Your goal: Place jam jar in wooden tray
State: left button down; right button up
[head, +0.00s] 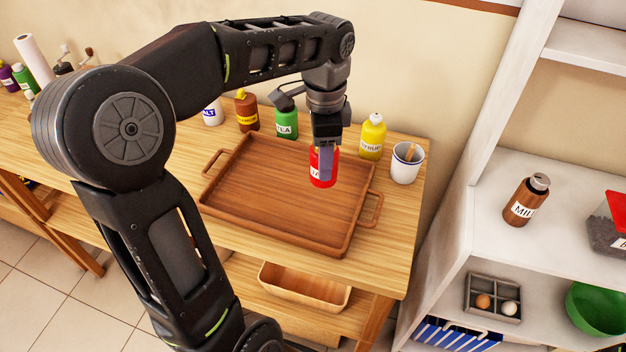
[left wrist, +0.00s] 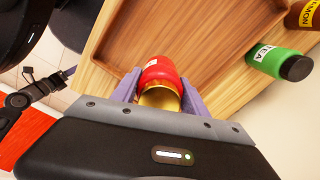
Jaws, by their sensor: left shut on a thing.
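The red jam jar (head: 322,172) with a white label is held by my left gripper (head: 325,158), whose fingers are on its two sides. In the left wrist view the jar (left wrist: 160,75) shows its gold lid between the purple fingers of the gripper (left wrist: 159,96). In the head view the jar is over the right part of the wooden tray (head: 262,196). I cannot tell whether it touches the tray floor. The tray (left wrist: 128,68) also shows in the left wrist view. My right gripper is not in view.
Behind the tray stand a brown bottle (head: 246,112), a green tea jar (head: 286,124), a yellow syrup bottle (head: 372,138) and a white cup (head: 406,166). A white shelf with a milk bottle (head: 526,202) stands at the right. The left and middle of the tray are empty.

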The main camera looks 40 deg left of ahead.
pick_arm(q)
jog(key=shift+f, duration=1.45)
jog(key=shift+f, duration=0.1)
jog(key=shift+f, duration=1.8)
jog(key=shift+f, duration=0.1)
jog(key=c, duration=0.6)
grip_release()
notch_tip(320, 180, up, 12)
jog(key=shift+r+p, duration=0.15)
jog(key=shift+p, duration=0.25)
